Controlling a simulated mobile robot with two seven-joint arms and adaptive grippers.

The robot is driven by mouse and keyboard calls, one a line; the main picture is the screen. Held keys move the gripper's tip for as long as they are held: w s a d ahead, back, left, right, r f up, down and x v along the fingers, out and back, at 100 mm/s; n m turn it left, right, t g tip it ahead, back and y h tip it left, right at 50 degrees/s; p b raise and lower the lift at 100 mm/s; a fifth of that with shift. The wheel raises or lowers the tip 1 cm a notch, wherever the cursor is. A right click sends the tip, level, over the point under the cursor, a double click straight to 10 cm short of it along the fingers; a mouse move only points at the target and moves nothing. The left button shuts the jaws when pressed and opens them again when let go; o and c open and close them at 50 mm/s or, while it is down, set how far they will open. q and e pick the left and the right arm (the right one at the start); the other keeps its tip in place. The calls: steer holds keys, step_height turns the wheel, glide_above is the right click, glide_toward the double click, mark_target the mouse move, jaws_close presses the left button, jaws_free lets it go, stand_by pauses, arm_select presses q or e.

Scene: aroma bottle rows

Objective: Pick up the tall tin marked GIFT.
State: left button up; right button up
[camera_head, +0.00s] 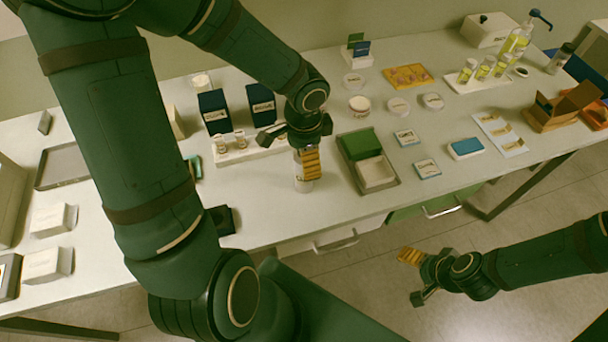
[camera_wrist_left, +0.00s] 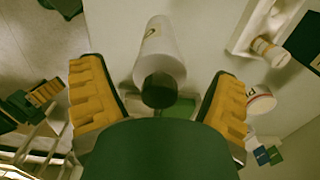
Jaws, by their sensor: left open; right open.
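A tall white cylindrical tin (camera_head: 302,185) stands near the front edge of the table, partly hidden by my left gripper (camera_head: 306,163). In the left wrist view the tin (camera_wrist_left: 160,48) has a white body, a dark near end and a faint mark that I cannot read. My left gripper (camera_wrist_left: 160,100) is open, its yellow fingers on either side of the tin's line, with gaps to both. My right gripper (camera_head: 412,276) is open and empty, beyond the table's front edge above the floor.
Small bottles on a white stand (camera_head: 247,152) and two dark blue boxes (camera_head: 214,112) are just behind and left of the tin. Clear table (camera_head: 270,215) lies in front.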

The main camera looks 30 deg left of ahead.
arm_select(q)
step_height(320, 180, down, 2)
steer(key=c, duration=1.5)
